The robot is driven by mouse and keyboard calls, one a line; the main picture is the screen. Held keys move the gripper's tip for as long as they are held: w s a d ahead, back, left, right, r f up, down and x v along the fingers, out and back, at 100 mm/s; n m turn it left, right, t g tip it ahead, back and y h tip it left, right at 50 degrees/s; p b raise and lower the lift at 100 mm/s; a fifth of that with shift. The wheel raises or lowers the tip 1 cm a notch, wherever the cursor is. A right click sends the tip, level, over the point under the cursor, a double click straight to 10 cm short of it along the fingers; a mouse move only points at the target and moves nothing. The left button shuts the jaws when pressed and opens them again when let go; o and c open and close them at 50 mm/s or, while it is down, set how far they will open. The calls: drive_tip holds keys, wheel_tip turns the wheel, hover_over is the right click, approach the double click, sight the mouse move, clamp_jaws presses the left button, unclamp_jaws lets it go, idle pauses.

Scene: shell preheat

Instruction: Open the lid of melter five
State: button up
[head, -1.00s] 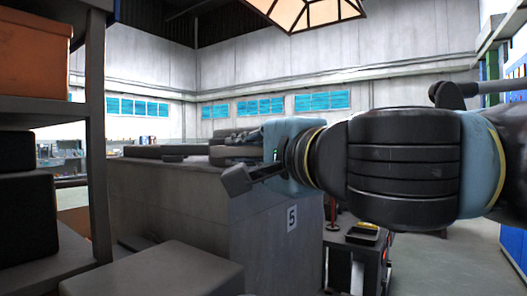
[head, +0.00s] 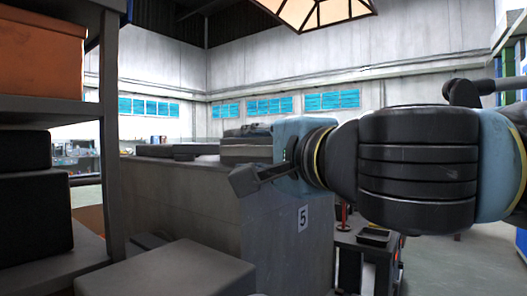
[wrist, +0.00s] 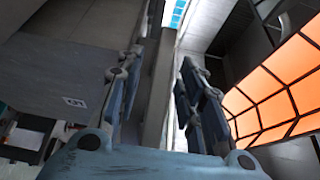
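Melter five (head: 185,205) is a large grey block with a white "5" label (head: 303,219) on its side. It also shows at left in the wrist view (wrist: 50,75), tilted. Dark flat pieces (head: 172,151) lie along its top; I cannot tell which of them is the lid or where its handle is. My gripper (head: 243,156) reaches in from the right, near the melter's top corner on the labelled side. Contact with the melter cannot be made out.
A shelf rack with an orange bin (head: 42,48) and black boxes (head: 30,200) stands close at left. A grey box-like surface (head: 165,272) fills the near foreground. A small dark cart (head: 370,245) stands right of the melter. Open floor (head: 450,265) shows at right.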

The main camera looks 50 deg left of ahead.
drive_tip(key=shift+d, duration=0.15)
drive_tip(key=v, duration=1.1)
drive_tip(key=shift+d, duration=0.35)
drive_tip(key=shift+f, duration=0.1)
